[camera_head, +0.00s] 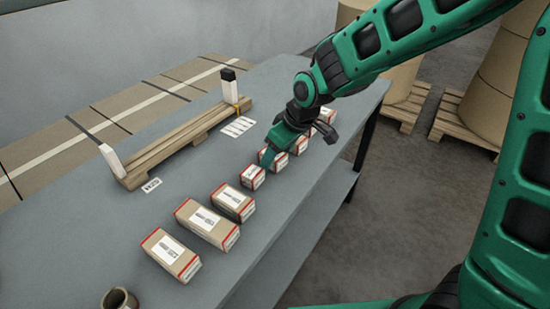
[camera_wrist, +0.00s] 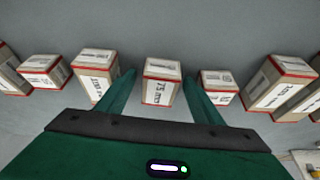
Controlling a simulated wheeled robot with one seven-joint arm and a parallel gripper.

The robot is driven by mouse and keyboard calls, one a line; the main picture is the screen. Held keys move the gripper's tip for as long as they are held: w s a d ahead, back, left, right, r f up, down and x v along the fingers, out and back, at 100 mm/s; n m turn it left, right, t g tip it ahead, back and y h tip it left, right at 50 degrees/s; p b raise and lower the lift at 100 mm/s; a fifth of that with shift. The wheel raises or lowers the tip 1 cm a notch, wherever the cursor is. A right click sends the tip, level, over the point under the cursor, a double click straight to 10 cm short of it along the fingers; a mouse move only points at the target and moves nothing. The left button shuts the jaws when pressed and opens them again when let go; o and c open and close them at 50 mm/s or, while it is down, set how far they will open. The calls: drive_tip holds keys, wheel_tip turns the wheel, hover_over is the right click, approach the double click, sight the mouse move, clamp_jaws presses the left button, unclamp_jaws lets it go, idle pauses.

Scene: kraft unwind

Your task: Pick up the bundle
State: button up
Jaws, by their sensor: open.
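Several box-shaped bundles in brown kraft with red edges and white labels stand in a row on the grey table. In the wrist view, the bundle marked 75 mm (camera_wrist: 162,82) is centred between the two green fingers of my gripper (camera_wrist: 159,76). The fingers are spread, with a gap on each side of it. In the head view, my gripper (camera_head: 274,143) reaches down at the row, and what seems to be this bundle (camera_head: 268,160) is partly hidden by it. I cannot tell how far the fingertips are above the table.
Neighbouring bundles stand close on both sides, a small one (camera_head: 252,177) and a larger one (camera_head: 298,145) among them. A wooden rack (camera_head: 180,145) with upright end posts lies behind the row. A brown tube (camera_head: 119,300) stands at the near table edge.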

drive_tip(key=c, duration=1.5)
drive_tip(key=shift+c, duration=0.2)
drive_tip(key=shift+r, duration=0.1)
